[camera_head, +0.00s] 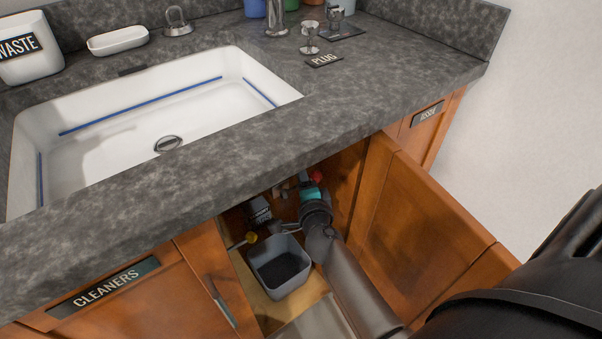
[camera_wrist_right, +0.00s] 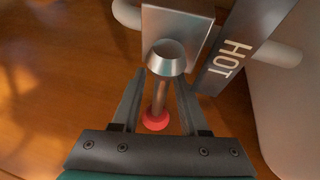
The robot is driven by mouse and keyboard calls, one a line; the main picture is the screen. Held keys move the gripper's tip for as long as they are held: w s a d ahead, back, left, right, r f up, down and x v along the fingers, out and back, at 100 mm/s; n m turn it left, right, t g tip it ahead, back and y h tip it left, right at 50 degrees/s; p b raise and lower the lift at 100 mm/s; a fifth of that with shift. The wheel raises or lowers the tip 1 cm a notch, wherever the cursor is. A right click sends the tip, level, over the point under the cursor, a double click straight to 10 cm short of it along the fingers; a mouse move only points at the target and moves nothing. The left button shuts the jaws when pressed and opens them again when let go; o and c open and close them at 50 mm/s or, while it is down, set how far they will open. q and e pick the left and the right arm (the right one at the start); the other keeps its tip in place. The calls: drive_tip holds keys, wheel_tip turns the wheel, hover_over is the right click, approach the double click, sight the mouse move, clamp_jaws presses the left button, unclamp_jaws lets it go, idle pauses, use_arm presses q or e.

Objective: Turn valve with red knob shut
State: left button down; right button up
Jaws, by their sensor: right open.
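The red knob (camera_wrist_right: 155,121) shows in the right wrist view at the end of a thin metal stem, below a silver round fitting (camera_wrist_right: 166,58) on a metal plate. A bit of red (camera_head: 317,176) shows deep in the open cabinet in the head view. My right gripper (camera_wrist_right: 158,85) is open, with one finger on each side of the stem and the knob close to its palm. Gaps show between the fingers and the stem. In the head view my right arm reaches into the cabinet; the fingertips of my right gripper are hidden there. My left gripper is not in view.
A HOT label (camera_wrist_right: 232,58) is right of the fitting. A grey bin (camera_head: 281,266) and a yellow knob (camera_head: 251,237) are left of my arm. The open cabinet door (camera_head: 420,225) stands to the right. The countertop (camera_head: 385,75) with the sink overhangs the opening.

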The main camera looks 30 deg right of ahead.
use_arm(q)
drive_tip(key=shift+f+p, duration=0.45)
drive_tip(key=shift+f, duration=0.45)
use_arm(e)
drive_tip(key=v, duration=1.5)
drive_tip(key=shift+s, duration=0.15)
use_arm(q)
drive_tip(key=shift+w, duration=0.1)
